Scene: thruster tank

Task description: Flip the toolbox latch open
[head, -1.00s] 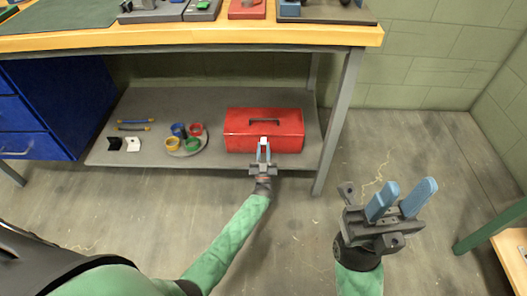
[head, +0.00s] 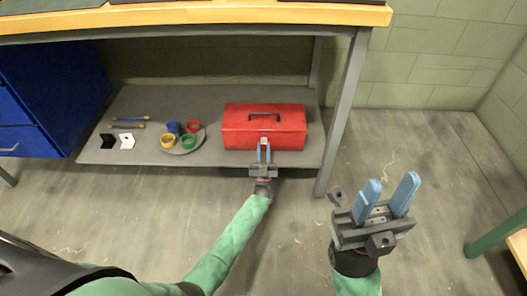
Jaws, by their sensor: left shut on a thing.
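The red toolbox (head: 235,128) sits on the grey lower shelf under the bench, its lid down and its dark handle (head: 264,115) on top. My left gripper (head: 264,144) is at the middle of the toolbox's front face, its blue fingers pointing at it. It is shut on the toolbox latch, which the fingers mostly hide, so I cannot tell the latch's exact angle. My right gripper (head: 389,182) is open and empty, over the floor to the right of the bench leg, well apart from the toolbox.
On the shelf (head: 222,167) left of the toolbox are a round plate with several coloured rings (head: 189,142), a black bracket, a white bracket (head: 127,141) and two thin tools. A blue cabinet (head: 50,85) stands left. The bench leg (head: 343,115) rises right of the toolbox.

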